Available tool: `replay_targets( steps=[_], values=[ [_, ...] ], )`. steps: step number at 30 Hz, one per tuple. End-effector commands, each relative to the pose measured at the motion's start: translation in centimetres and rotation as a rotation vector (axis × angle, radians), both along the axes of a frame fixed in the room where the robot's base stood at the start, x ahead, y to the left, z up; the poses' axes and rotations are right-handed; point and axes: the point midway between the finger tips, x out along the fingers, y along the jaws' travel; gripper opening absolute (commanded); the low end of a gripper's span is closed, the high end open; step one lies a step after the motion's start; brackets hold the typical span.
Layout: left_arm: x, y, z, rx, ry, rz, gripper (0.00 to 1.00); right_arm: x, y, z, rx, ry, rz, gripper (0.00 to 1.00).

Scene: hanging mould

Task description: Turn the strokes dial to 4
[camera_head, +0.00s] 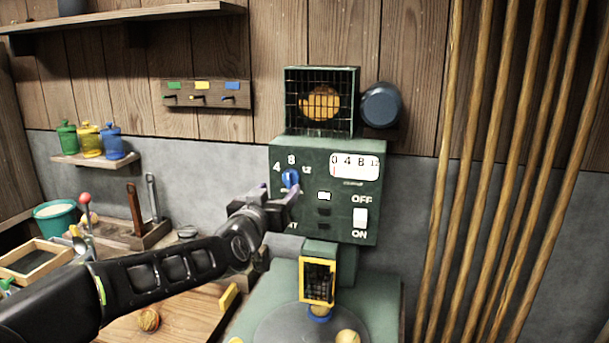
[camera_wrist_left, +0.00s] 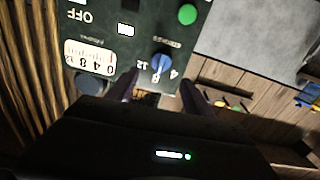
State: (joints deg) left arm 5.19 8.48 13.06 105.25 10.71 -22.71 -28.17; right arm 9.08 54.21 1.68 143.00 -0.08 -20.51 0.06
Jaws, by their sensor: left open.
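The blue strokes dial (camera_head: 290,177) is on the green machine panel (camera_head: 345,215), with 4, 8 and 12 printed around it. Its white pointer mark looks turned toward the 8. My left gripper (camera_head: 278,205) is open and empty, just in front of the panel and slightly below the dial in the head view. In the left wrist view, which is upside down, the dial (camera_wrist_left: 161,63) shows between and beyond the two fingertips (camera_wrist_left: 160,80). The fingers look apart from it. My right gripper is not in view.
A white gauge (camera_head: 354,166) and an OFF/ON switch (camera_head: 360,217) are on the panel's right. A yellow-framed guard (camera_head: 317,281) stands below, over the machine base. Wooden poles (camera_head: 490,170) lean at the right.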

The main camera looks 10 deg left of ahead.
Motion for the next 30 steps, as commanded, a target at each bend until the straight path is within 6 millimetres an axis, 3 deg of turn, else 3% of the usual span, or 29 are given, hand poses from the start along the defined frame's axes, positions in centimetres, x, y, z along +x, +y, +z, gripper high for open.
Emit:
replay_targets(
  steps=[19,30],
  values=[
    [0.7,0.0,-0.1,0.063,-0.003,0.003,0.6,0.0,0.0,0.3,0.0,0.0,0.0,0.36],
    [5.9,-0.3,0.1,0.061,-0.002,0.003,0.6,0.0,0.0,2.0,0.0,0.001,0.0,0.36]
  ],
)
